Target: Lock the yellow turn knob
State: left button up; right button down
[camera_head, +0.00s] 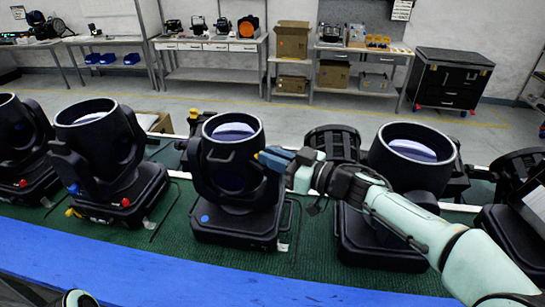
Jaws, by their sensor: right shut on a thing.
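A black par can (235,165) with an open round top stands on a green surface in the middle. My right gripper (268,158) reaches in from the right and is shut at the upper right side of this can. A bit of yellow (261,155) shows at its tips, against the can's yoke; it appears to be the yellow turn knob, mostly hidden by the fingers. Another yellow knob (193,114) shows at the can's upper left. My left gripper is not in view; only a small part of my own body shows at the bottom left edge.
More par cans stand in the row, one at the left (95,140) and a large one at the right (412,155), behind my right arm. A blue edge (150,265) runs along the front. Workbenches (210,47) and a black wheeled case (450,80) stand far behind.

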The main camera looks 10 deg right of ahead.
jog(key=c, duration=1.2)
grip_release()
jog(key=shift+d, duration=0.15)
jog(key=shift+o, duration=0.2)
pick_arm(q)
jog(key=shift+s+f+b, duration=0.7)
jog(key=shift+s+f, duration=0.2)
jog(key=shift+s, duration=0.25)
pick_arm(e)
jog(key=v, duration=1.3)
jog(key=shift+s, duration=0.2)
jog(key=shift+d, duration=0.15)
